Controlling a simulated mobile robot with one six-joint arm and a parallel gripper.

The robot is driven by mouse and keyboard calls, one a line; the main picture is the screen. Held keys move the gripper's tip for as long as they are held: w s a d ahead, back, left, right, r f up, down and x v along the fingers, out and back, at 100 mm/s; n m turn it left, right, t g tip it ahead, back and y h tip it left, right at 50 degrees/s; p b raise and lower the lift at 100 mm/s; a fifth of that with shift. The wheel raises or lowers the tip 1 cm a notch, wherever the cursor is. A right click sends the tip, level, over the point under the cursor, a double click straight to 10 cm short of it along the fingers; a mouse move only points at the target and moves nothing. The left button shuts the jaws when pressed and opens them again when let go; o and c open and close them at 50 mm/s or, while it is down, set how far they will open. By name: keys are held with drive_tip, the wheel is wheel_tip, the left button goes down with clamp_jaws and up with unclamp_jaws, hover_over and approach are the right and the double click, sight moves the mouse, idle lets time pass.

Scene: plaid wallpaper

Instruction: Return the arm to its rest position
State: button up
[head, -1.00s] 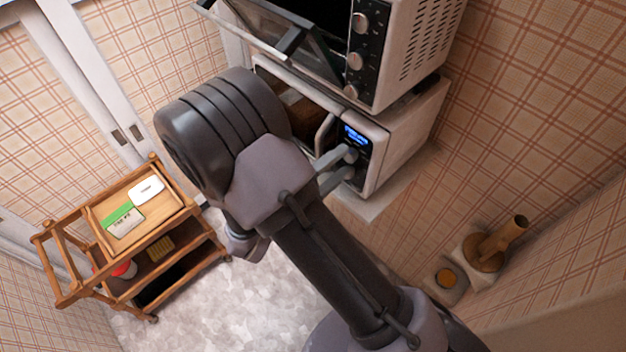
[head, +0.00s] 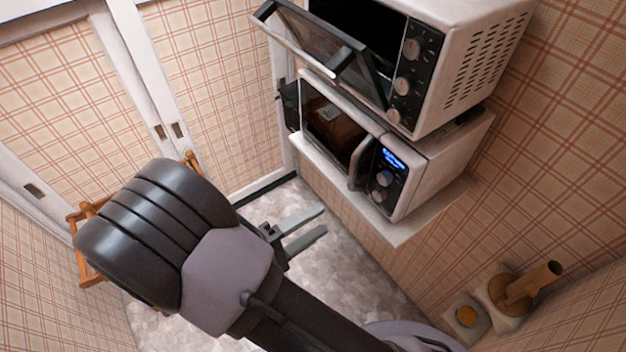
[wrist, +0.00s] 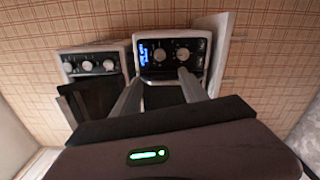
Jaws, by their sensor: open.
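My gripper (head: 313,228) is open and empty, with its two fingers apart in front of and below the microwave. In the wrist view my gripper (wrist: 158,88) points toward the front of the microwave (wrist: 168,55), with nothing between the fingers. My arm (head: 165,245) is bent and fills the lower left of the head view. It hides most of the wooden cart (head: 84,212).
The microwave (head: 402,180) sits on a wall shelf (head: 402,232). Above it stands a toaster oven (head: 480,62) with its glass door (head: 325,50) hanging open. A brown pot-like object (head: 520,290) is at lower right. The pale floor (head: 350,285) is clear.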

drive_tip(key=shift+d, duration=0.1)
drive_tip(key=s+d+f+m+g+y+b, duration=0.5)
drive_tip(key=s+d+m+g+y+b, duration=0.6)
drive_tip(key=y+b, duration=0.25)
drive_tip(key=r+m+t+y+b, duration=0.1)
drive_tip(key=t, duration=0.1)
drive_tip(key=w+r+m+t+y+b, duration=0.1)
drive_tip(key=t, duration=0.1)
drive_tip(key=w+a+r+t+y+b, duration=0.1)
drive_tip(key=t, duration=0.1)
drive_tip(key=shift+w+r+m+b, duration=0.2)
drive_tip(key=shift+r+m+b, duration=0.1)
drive_tip(key=shift+m+b, duration=0.1)
idle(0.5)
